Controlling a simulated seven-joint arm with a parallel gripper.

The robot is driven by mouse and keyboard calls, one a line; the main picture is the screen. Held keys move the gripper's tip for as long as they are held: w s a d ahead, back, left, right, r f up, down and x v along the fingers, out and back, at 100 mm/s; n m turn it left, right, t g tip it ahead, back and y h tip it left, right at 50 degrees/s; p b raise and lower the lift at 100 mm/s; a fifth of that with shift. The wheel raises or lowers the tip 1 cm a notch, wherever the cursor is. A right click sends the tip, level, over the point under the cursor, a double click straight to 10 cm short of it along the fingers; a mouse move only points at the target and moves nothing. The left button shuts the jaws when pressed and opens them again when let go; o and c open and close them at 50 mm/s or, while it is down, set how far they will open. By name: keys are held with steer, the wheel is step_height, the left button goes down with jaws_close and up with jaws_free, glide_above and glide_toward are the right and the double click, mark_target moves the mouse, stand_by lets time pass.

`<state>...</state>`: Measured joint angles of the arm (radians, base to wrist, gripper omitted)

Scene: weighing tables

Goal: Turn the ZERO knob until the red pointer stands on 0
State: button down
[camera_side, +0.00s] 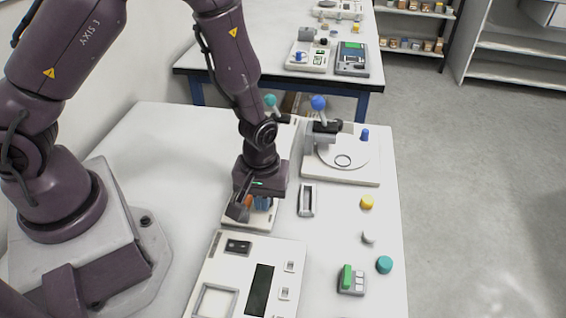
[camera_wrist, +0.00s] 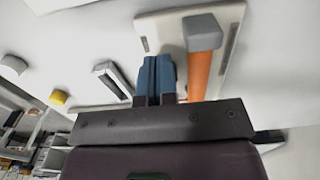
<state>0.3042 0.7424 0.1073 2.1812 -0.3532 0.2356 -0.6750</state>
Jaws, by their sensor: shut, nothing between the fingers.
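My gripper (camera_side: 263,204) points down over a small white base (camera_side: 248,222); its blue fingers are together and empty, and they also show in the wrist view (camera_wrist: 155,68). An orange bar with a grey block on its end (camera_side: 238,211) stands on this base, left of the fingers. In the wrist view the orange bar (camera_wrist: 199,78) and grey block (camera_wrist: 203,31) are right of the fingers. I cannot make out the ZERO knob, the red pointer or a 0 mark; the gripper hides part of the base. I cannot tell whether the fingers touch anything.
A white panel (camera_side: 222,262) with a dark window lies in front. A grey slotted block (camera_side: 307,200) is right of my gripper. A device with a round plate (camera_side: 362,150) stands behind it. Yellow (camera_side: 367,202), white (camera_side: 369,237) and teal (camera_side: 384,264) pieces and a green-handled box (camera_side: 351,284) lie right.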

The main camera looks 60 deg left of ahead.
steer(key=shift+w+a+f, duration=0.2)
steer(key=shift+w+f, duration=0.15)
steer(key=shift+f, duration=0.15)
steer(key=shift+a, duration=0.4)
stand_by(0.3)
steer(key=shift+d, duration=0.1)
steer(key=shift+s+d+r, duration=0.1)
steer(key=shift+s+d, duration=0.15)
steer(key=shift+s, duration=0.05)
steer(key=shift+s+d+r, duration=0.1)
steer(key=shift+r, duration=1.4)
steer(key=shift+s+d+r, duration=0.1)
steer(key=shift+r, duration=1.35)
